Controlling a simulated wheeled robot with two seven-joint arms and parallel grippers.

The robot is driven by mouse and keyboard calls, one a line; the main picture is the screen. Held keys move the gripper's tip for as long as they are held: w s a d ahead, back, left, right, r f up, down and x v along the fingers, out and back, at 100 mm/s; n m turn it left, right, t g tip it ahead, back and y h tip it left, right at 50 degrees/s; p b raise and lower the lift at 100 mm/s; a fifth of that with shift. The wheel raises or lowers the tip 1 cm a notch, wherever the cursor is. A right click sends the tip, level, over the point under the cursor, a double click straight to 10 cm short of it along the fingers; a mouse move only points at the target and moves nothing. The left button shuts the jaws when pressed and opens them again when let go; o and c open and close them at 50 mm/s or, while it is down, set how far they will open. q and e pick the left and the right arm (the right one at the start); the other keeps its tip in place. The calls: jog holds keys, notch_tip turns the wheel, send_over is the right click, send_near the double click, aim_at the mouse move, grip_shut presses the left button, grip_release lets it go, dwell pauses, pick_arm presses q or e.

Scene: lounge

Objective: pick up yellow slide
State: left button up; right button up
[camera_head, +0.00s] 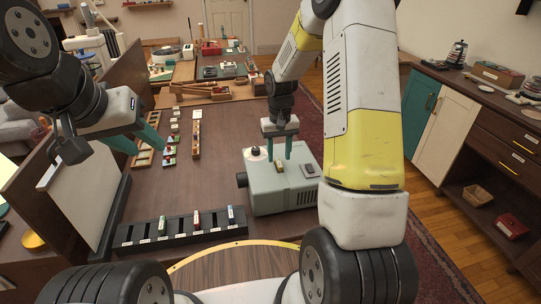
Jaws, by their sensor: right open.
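A small yellow slide (279,166) stands on top of the grey-green projector box (262,200) in the middle of the head view. My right gripper (279,158) points down over it, open, its green fingertips on either side of the slide. I cannot tell whether the fingers touch it. My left gripper (149,151) is open over the left part of the table, with its fingers apart and nothing visible between them.
Several small slides lie on strips near my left gripper. A dark grey item (308,169) and a round black knob (255,150) sit on the projector.

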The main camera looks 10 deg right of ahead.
aim_at(279, 163)
jog(key=shift+f, duration=1.35)
grip_shut()
jog(key=shift+r, duration=0.1)
notch_tip(279, 163, up, 10)
